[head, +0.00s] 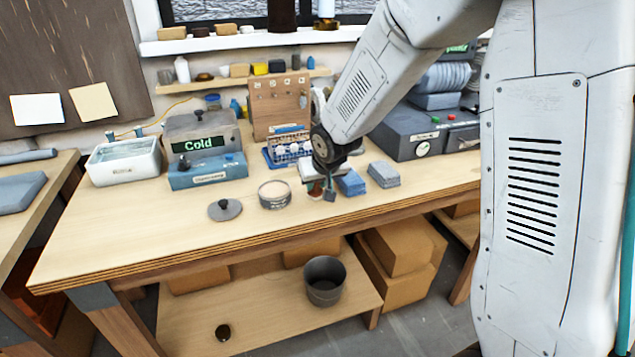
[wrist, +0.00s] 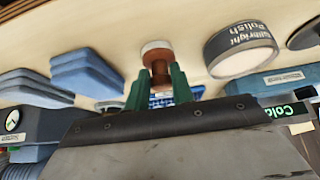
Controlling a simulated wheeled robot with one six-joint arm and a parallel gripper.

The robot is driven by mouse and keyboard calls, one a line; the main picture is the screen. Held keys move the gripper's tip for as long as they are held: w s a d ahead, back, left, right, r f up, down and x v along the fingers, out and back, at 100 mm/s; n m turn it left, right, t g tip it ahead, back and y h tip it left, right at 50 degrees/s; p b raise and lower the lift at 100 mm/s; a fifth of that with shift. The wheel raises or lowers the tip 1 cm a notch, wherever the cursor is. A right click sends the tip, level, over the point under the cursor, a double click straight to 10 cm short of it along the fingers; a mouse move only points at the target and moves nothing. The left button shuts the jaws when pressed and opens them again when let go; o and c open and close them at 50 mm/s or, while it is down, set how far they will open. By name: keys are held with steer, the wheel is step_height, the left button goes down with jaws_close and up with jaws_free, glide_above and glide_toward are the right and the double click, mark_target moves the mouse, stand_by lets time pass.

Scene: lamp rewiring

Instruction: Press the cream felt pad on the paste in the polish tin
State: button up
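The felt pad has a brown wooden handle and a cream felt face (wrist: 156,46), seen in the wrist view between my fingers. My gripper (wrist: 158,78) has green fingers closed on the brown handle. In the head view my gripper (head: 323,188) is low over the bench, just right of the polish tin (head: 274,195). The tin is open and round, with pale paste inside. It also shows in the wrist view (wrist: 240,52) with "Polish" on its side, apart from the pad. Whether the pad touches the bench is unclear.
The dark tin lid (head: 225,210) lies left of the tin. Folded blue cloths (head: 384,174) lie right of my gripper. A blue rack (head: 288,150) and a grey box marked "Cold" (head: 203,143) stand behind. The bench front (head: 160,235) is clear.

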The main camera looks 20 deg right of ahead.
steer(key=shift+r, duration=2.5)
steer(key=shift+c, duration=0.4)
